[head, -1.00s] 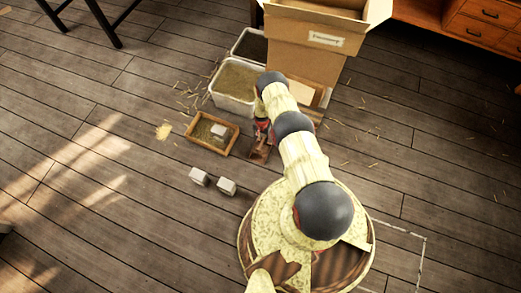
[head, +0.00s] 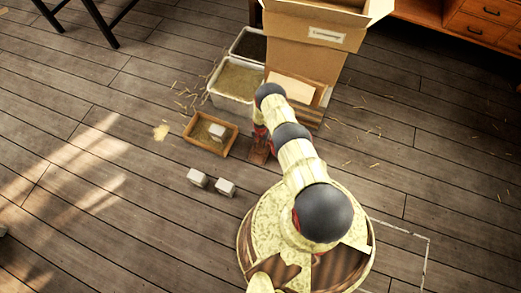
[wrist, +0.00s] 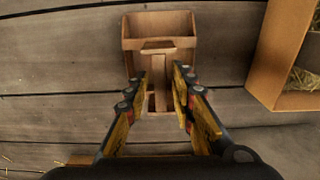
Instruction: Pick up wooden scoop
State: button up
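The wooden scoop (wrist: 158,27) lies on the floorboards in the upper middle of the wrist view, an open box-like piece with a narrow handle pointing down the picture. My gripper (wrist: 161,75) is open, with one finger on each side of the handle. A gap shows on both sides, though I cannot tell the height difference. In the head view the scoop (head: 259,152) is small and partly hidden by my arm, right of the wooden tray. My gripper (head: 260,131) is above it there, mostly hidden.
A wooden tray (head: 190,132) with a pale block in it stands left of the scoop. Two pale blocks (head: 211,182) lie nearer. Grey bins (head: 213,98) and a cardboard box (head: 318,58) stand behind.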

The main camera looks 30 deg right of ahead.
grip_shut()
jog(key=shift+r, duration=0.1)
dwell(0.4)
